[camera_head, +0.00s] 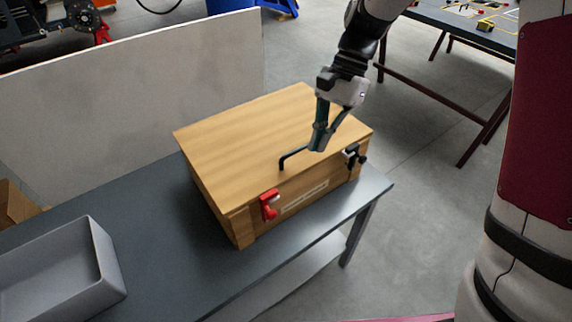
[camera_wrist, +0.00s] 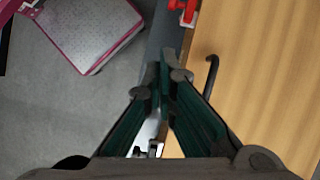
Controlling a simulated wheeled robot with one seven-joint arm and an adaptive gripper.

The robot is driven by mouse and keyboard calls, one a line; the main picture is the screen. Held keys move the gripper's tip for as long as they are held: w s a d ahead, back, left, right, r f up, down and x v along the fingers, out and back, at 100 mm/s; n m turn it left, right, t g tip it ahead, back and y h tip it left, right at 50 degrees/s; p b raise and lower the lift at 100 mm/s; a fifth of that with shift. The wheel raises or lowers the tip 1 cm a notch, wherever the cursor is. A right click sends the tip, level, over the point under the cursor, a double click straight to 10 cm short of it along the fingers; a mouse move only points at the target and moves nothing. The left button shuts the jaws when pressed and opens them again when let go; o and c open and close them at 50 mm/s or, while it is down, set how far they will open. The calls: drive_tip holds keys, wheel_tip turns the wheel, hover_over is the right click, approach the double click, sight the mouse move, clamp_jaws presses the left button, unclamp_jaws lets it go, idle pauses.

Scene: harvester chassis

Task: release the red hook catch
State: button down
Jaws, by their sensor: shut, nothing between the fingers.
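The red hook catch (camera_head: 269,205) is on the front face of a wooden box (camera_head: 240,132), toward its left end. It also shows at the top of the wrist view (camera_wrist: 182,10), partly cut off by the frame edge. My gripper (camera_head: 318,147) is shut and empty. It hangs near the box's front edge, to the right of the red catch and apart from it. A black handle (camera_head: 290,158) stands on the lid between them. A second catch, black (camera_head: 354,157), sits at the right end of the front face, near my gripper.
The box stands on a grey table (camera_head: 165,235). A grey open bin (camera_head: 98,262) is at the table's left, and a pale panel (camera_head: 140,85) stands behind. Another table (camera_head: 462,22) is at the back right. Floor is open in front of the box.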

sight(272, 211)
drive_tip(key=f, duration=0.1)
drive_tip(key=w+a+f, duration=0.1)
drive_tip(key=shift+w+f+m+g, duration=0.15)
drive_tip(key=shift+f+m+g, duration=0.15)
drive_tip(key=shift+f+m, duration=0.1)
drive_tip(key=s+a+f, duration=0.6)
drive_tip(key=f, duration=0.3)
drive_tip(key=shift+s+f, duration=0.3)
drive_tip(key=shift+s, duration=0.05)
drive_tip(key=shift+s+a+r+p, duration=0.1)
drive_tip(key=shift+p, duration=0.4)
drive_tip(key=shift+s+a+r+p, duration=0.1)
drive_tip(key=shift+a+p, duration=0.05)
drive_tip(key=shift+p, duration=0.2)
